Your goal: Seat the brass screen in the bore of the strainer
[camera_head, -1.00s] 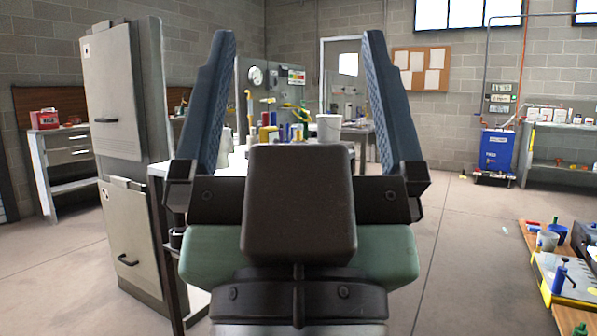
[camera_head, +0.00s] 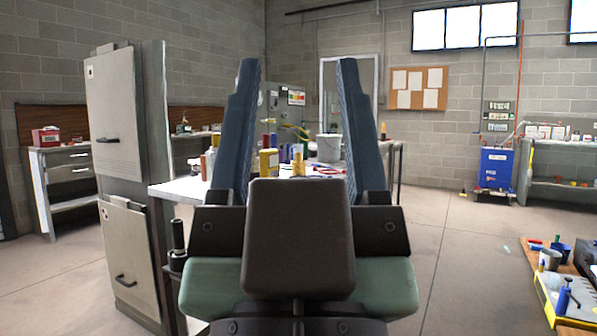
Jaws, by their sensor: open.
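My gripper (camera_head: 298,75) is in the middle of the body camera view, its two blue-grey fingers pointing up and away. It is open, with a gap between the fingers and nothing held. Behind it stands a white table (camera_head: 182,188) with several small items on it, partly hidden by my gripper. I cannot pick out the brass screen or the strainer; they are hidden or too small to tell.
A tall grey cabinet (camera_head: 112,110) stands close on the left. A low wooden-topped bench (camera_head: 528,262) with tools is at the lower right. A blue unit (camera_head: 496,168) stands by the back wall. The floor (camera_head: 445,235) between table and bench is clear.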

